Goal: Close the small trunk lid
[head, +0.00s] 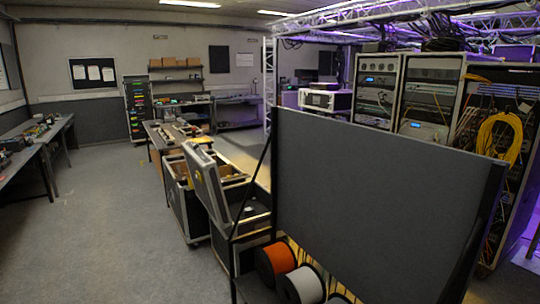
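A small black trunk (228,247) with light metal edging stands on the floor left of centre. A grey lid with a pale rim (207,183) stands raised and tilted at its left side, so the trunk looks open. The lid's hinge and part of the trunk are hidden behind a dark frame post. Neither of my grippers is in view, and nothing is seen touching the lid.
A large dark panel (383,190) blocks the right foreground, with an orange spool (278,258) and a white spool (304,284) below. Another open case (181,207) stands behind the trunk. Equipment racks (428,95) stand right. The floor (110,225) at left is clear.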

